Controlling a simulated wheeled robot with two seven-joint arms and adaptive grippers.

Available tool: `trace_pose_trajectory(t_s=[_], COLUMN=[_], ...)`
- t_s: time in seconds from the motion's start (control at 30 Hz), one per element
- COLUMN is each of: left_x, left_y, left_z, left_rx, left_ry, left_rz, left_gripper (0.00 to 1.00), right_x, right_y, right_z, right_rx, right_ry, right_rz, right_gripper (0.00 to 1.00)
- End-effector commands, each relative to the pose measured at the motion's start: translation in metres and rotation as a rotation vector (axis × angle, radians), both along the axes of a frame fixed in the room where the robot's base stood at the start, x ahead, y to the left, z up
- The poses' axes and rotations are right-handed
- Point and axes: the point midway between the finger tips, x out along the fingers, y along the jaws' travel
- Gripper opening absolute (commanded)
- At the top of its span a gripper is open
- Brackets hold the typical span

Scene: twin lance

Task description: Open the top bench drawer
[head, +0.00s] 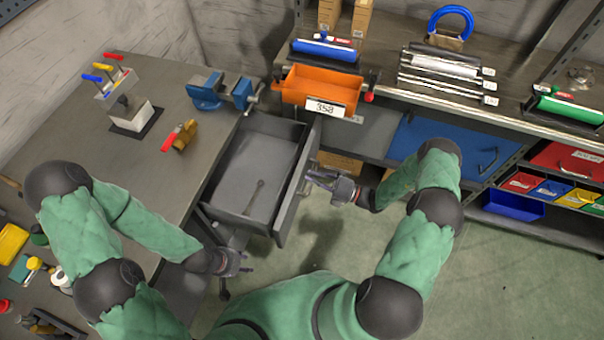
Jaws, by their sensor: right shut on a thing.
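The top bench drawer (250,165) is grey and stands pulled well out from under the workbench. A small wrench-like tool (254,197) lies on its floor. My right gripper (316,180) is at the outer face of the drawer front (298,185), shut on what looks like its handle; the fingers partly hide the grip. My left gripper (243,263) is below the drawer's near corner, beside the bench cabinet, with its fingers apart and nothing between them.
The workbench (165,85) carries a blue vise (220,92), a brass-coloured item with a red handle (180,136) and a screwdriver stand (125,100). An orange bin (320,88) sits on the shelf behind the drawer. Floor (340,240) right of the drawer is clear.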

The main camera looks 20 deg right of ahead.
Motion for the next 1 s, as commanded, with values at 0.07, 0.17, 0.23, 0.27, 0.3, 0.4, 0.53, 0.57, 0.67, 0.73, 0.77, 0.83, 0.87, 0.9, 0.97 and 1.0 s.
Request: trace_pose_trajectory(t_s=[0.07, 0.17, 0.23, 0.27, 0.3, 0.4, 0.53, 0.57, 0.67, 0.73, 0.77, 0.83, 0.87, 0.9, 0.97, 1.0], left_x=[0.0000, 0.0000, 0.0000, 0.0000, 0.0000, 0.0000, 0.0000, 0.0000, 0.0000, 0.0001, 0.0001, 0.0001, 0.0000, 0.0000, 0.0001, 0.0001], left_y=[0.0001, 0.0001, 0.0000, 0.0001, 0.0000, 0.0000, 0.0000, 0.0000, 0.0000, 0.0000, 0.0000, 0.0000, 0.0000, 0.0000, 0.0000, 0.0000], left_z=[-0.0001, -0.0001, -0.0001, -0.0001, -0.0001, -0.0001, -0.0001, -0.0001, -0.0001, -0.0001, -0.0001, -0.0001, -0.0001, -0.0001, -0.0001, -0.0001], left_rx=[0.000, 0.000, 0.000, 0.000, 0.000, 0.000, 0.000, 0.000, 0.000, 0.000, 0.000, 0.000, 0.000, 0.000, 0.000, 0.000], left_ry=[0.000, 0.000, 0.000, 0.000, 0.000, 0.000, 0.000, 0.000, 0.000, 0.000, 0.000, 0.000, 0.000, 0.000, 0.000, 0.000], left_rz=[0.000, 0.000, 0.000, 0.000, 0.000, 0.000, 0.000, 0.000, 0.000, 0.000, 0.000, 0.000, 0.000, 0.000, 0.000, 0.000], left_gripper=[0.40, 0.40, 0.40, 0.40, 0.40, 0.40, 0.40, 0.40, 0.40, 0.40, 0.40, 0.40, 0.40, 0.40, 0.40, 0.40], right_x=[-0.0026, -0.0044, -0.0048, -0.0049, -0.0049, -0.0048, -0.0047, -0.0047, -0.0047, -0.0048, -0.0048, -0.0048, -0.0049, -0.0049, -0.0053, -0.0061], right_y=[-0.0048, -0.0071, -0.0078, -0.0080, -0.0080, -0.0080, -0.0080, -0.0080, -0.0079, -0.0078, -0.0078, -0.0077, -0.0076, -0.0076, -0.0083, -0.0096], right_z=[-0.0006, -0.0005, -0.0005, -0.0005, -0.0005, -0.0005, -0.0005, -0.0005, -0.0005, -0.0004, -0.0004, -0.0003, -0.0003, -0.0003, -0.0004, -0.0007], right_rx=[-0.002, -0.001, -0.001, -0.001, -0.001, -0.003, -0.003, -0.003, -0.003, -0.002, -0.001, -0.001, -0.001, -0.001, -0.001, -0.001], right_ry=[0.001, 0.000, 0.000, 0.000, 0.000, 0.000, 0.000, 0.000, 0.000, -0.001, 0.000, 0.000, 0.000, 0.000, 0.000, 0.000], right_rz=[-0.002, -0.001, -0.001, -0.001, -0.001, -0.001, -0.001, -0.001, -0.001, -0.001, -0.001, 0.000, 0.000, 0.000, -0.001, -0.001], right_gripper=[0.00, 0.00, 0.00, 0.00, 0.00, 0.00, 0.00, 0.27, 0.43, 0.43, 0.43, 0.43, 0.43, 0.43, 0.43, 0.43])
